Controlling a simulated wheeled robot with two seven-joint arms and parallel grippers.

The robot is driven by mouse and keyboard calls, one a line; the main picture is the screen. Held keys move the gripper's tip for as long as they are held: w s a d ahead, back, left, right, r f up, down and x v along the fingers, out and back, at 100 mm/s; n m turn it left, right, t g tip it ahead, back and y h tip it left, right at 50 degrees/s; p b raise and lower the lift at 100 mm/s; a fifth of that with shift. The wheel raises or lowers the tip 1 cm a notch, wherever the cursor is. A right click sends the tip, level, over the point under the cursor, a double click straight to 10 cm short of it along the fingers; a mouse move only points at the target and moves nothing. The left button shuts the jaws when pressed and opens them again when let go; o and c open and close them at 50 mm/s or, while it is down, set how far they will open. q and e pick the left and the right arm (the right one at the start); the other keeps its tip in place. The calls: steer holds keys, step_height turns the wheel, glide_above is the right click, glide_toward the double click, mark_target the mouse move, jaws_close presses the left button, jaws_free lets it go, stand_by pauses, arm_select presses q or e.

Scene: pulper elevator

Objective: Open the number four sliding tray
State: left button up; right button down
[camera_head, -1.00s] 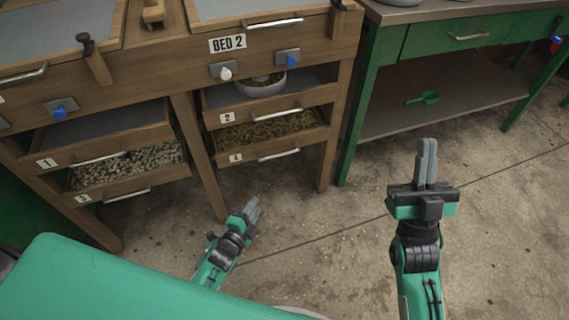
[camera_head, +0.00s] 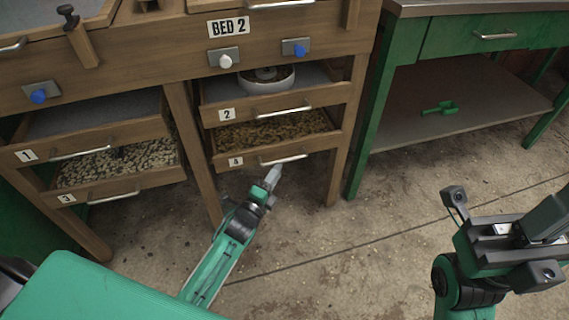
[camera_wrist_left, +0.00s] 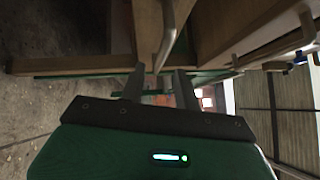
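The number four tray (camera_head: 262,156) is the lower wooden tray in the right column under BED 2. It holds brown granular material and has a white "4" label (camera_head: 235,161) and a metal bar handle (camera_head: 284,160). My left gripper (camera_head: 274,174) is just below and in front of this handle. In the left wrist view its two fingers (camera_wrist_left: 160,86) are apart with nothing held, and a handle bar (camera_wrist_left: 168,36) lies ahead of the gap. Contact with the handle cannot be made out. My right gripper (camera_head: 540,232) is at the right, its fingertips unclear.
Tray 2 (camera_head: 270,112) with a white bowl (camera_head: 266,80) is directly above. Trays 1 (camera_head: 90,143) and 3 (camera_head: 120,187) are at left. A table leg (camera_head: 195,150) stands between the columns. A green workbench (camera_head: 420,45) is at right; open floor lies in front.

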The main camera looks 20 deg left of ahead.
mark_target(284, 161)
arm_select(q)
steer(key=shift+b+x, duration=0.75)
steer(key=shift+x, duration=2.25)
jaws_close()
